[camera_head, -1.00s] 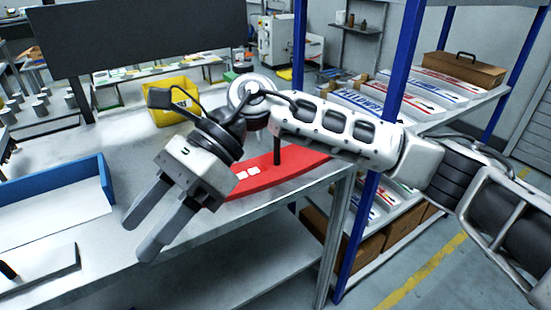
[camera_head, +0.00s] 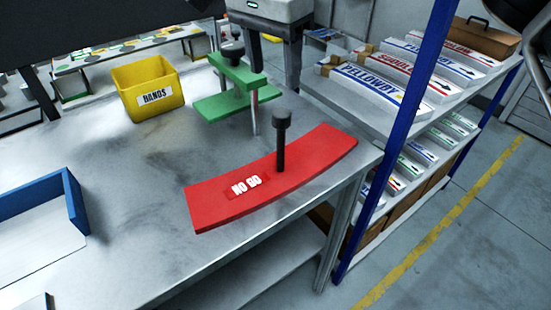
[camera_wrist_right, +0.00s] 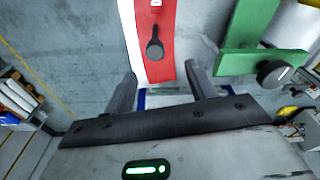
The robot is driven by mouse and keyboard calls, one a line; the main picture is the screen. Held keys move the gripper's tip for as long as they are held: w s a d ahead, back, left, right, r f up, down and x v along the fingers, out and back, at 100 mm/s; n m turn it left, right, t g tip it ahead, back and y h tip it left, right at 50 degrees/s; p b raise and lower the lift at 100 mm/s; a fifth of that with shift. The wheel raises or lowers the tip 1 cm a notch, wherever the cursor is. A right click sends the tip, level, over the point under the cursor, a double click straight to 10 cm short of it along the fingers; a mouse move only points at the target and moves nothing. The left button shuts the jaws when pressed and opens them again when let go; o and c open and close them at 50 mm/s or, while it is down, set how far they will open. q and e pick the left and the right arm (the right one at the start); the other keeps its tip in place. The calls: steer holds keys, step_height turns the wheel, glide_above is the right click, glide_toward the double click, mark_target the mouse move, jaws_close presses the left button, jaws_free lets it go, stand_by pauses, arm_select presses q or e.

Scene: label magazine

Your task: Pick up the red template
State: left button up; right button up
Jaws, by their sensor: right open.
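The red template (camera_head: 215,204) is a curved red plate marked "NO GO" with a black upright knob handle (camera_head: 281,140). It lies flat on the metal bench near its right front edge. In the right wrist view the red template (camera_wrist_right: 160,18) and its dark knob (camera_wrist_right: 155,48) appear ahead of my right gripper (camera_wrist_right: 161,70). The two fingers are spread apart and empty, with the knob seen between and beyond their tips.
A green template (camera_head: 228,104) with its own knob stands behind the red one; it also shows in the wrist view (camera_wrist_right: 240,45). A yellow bin (camera_head: 148,90) marked "BANDS" and a blue-edged tray (camera_head: 76,200) are to the left. A blue shelf post (camera_head: 400,125) rises at right.

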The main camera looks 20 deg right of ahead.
mark_target(280, 111)
steer(key=f, duration=0.6)
steer(key=shift+d+f+p, duration=0.25)
steer(key=shift+d+p, duration=0.05)
steer(key=shift+p, duration=0.05)
steer(key=shift+f, duration=0.3)
steer(key=shift+d+f, duration=0.2)
steer(key=shift+f, duration=0.35)
steer(key=f, duration=0.1)
steer(key=f+p, duration=0.1)
steer(key=f, duration=0.1)
steer(key=shift+d+f+p, duration=0.25)
steer(key=shift+d+p, duration=0.05)
steer(key=shift+f, duration=0.4)
arm_select(q)
steer(key=shift+s+a+r, duration=0.2)
steer(key=shift+s+r, duration=0.15)
arm_select(e)
steer(key=shift+r, duration=0.1)
jaws_close()
